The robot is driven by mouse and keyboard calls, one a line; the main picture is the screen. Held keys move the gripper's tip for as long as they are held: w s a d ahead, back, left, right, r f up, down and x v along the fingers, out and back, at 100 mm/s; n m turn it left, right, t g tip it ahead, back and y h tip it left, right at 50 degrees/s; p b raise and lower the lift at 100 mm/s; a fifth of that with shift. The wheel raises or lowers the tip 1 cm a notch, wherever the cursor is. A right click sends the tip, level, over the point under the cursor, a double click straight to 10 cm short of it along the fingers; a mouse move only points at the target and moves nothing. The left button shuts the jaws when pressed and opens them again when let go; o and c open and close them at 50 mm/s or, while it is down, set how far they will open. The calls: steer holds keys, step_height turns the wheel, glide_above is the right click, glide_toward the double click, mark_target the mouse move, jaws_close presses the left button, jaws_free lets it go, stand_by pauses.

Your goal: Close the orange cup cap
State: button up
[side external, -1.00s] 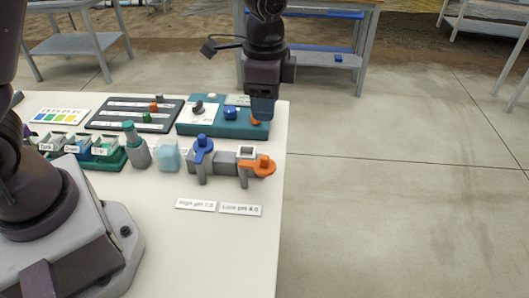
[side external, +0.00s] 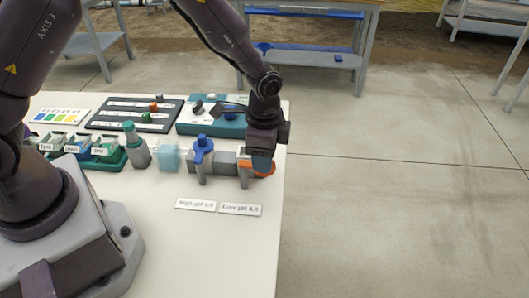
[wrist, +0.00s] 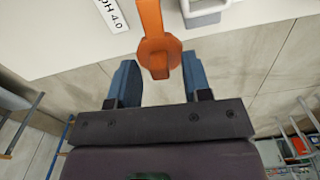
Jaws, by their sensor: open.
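The orange cup cap (side external: 267,172) is at the right edge of the white table, partly hidden by my gripper in the side external view. In the wrist view, the orange cap (wrist: 152,22) shows as a bar with a rounded knob. The light grey cup (wrist: 204,14) beside it has its opening uncovered. My gripper (side external: 262,164) is low over the cap. Its blue fingers (wrist: 158,72) are spread apart, one on each side of the knob, with gaps visible. I cannot tell from the pictures whether either finger touches it.
A blue cap (side external: 203,146) on a grey stand is left of the orange one. Two label plates (side external: 240,210) lie in front. A pale blue block (side external: 169,157), a teal-capped bottle (side external: 135,148) and a teal box (side external: 215,123) are nearby. The floor right of the table is clear.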

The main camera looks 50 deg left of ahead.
jaws_close()
steer(key=shift+w+a+n, duration=0.1)
steer(key=shift+n, duration=0.2)
steer(key=n, duration=0.2)
steer(key=w+a+n, duration=0.1)
steer(key=shift+a+n, duration=0.1)
steer(key=shift+n, duration=0.3)
steer(key=n, duration=0.1)
steer(key=a+n, duration=0.1)
steer(key=n, duration=0.1)
steer(key=shift+w+a+n, duration=0.2)
steer(key=shift+n, duration=0.1)
steer(key=a+n, duration=0.1)
steer(key=n, duration=0.1)
steer(key=a+n, duration=0.1)
steer(key=n, duration=0.2)
steer(key=shift+a, duration=0.1)
steer(key=shift+s+a+n, duration=0.2)
steer(key=shift+a+n, duration=0.1)
steer(key=shift+n, duration=0.7)
steer(key=shift+s+a+n, duration=0.25)
steer(key=shift+a+n, duration=0.05)
steer(key=shift+n, duration=0.7)
steer(key=shift+s+a+n, duration=0.2)
steer(key=shift+a+n, duration=0.1)
steer(key=shift+n, duration=0.7)
